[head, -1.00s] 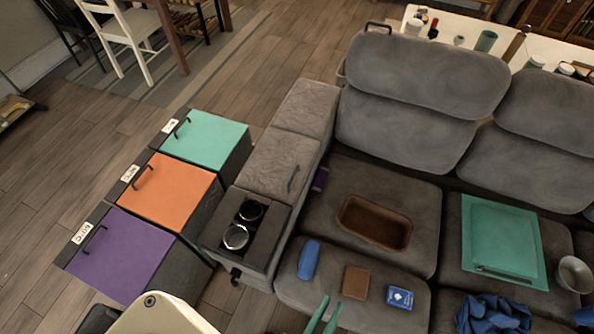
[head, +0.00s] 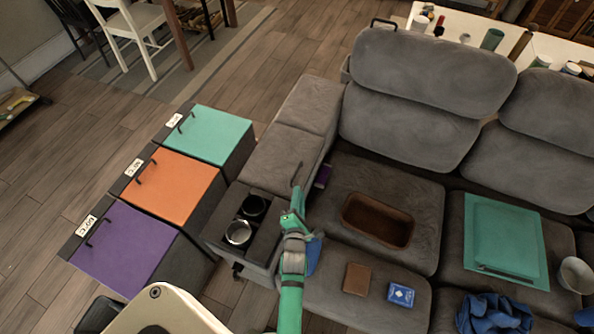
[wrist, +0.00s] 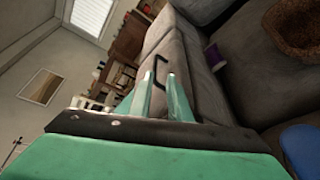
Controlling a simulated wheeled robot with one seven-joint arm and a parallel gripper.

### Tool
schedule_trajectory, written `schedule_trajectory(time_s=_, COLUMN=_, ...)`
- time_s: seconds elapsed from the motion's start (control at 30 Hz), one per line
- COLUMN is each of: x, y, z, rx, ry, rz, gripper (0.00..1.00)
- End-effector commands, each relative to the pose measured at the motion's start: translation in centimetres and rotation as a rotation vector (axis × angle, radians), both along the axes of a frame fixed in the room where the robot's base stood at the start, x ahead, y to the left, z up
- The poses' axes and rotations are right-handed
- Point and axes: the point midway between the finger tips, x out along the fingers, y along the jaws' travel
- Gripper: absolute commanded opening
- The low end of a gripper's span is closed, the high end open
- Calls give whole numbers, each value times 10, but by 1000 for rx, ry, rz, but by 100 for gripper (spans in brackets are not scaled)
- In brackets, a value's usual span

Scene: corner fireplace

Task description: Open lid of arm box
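The arm box is the grey sofa armrest, and its padded lid (head: 280,158) lies flat and closed behind the cup holder. A dark handle (head: 297,172) stands on the lid's right edge. It also shows in the wrist view as a dark bracket (wrist: 160,70) just beyond my fingertips. My green gripper (head: 293,212) is just in front of the handle. In the wrist view my gripper (wrist: 162,85) has its two fingers apart with nothing between them, and they point toward the handle. I cannot tell whether they touch it.
A cup holder (head: 267,222) with two cups sits in front of the lid. A blue object (head: 313,255) is partly hidden behind my arm. A brown tray (head: 345,226), brown block (head: 357,279) and blue card box (head: 401,294) lie on the seat. Purple, orange and teal-lidded bins stand left.

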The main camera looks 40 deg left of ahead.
Motion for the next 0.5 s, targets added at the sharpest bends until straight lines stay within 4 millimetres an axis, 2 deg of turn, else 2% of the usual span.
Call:
schedule_trajectory(time_s=0.1, x=7, y=16, z=1, rx=-50, ry=-32, rz=30, gripper=17)
schedule_trajectory(time_s=0.27, x=16, y=24, z=-1, rx=-66, ry=-43, rz=37, gripper=17)
schedule_trajectory(time_s=0.5, x=47, y=43, z=-7, rx=-63, ry=-43, rz=35, gripper=17)
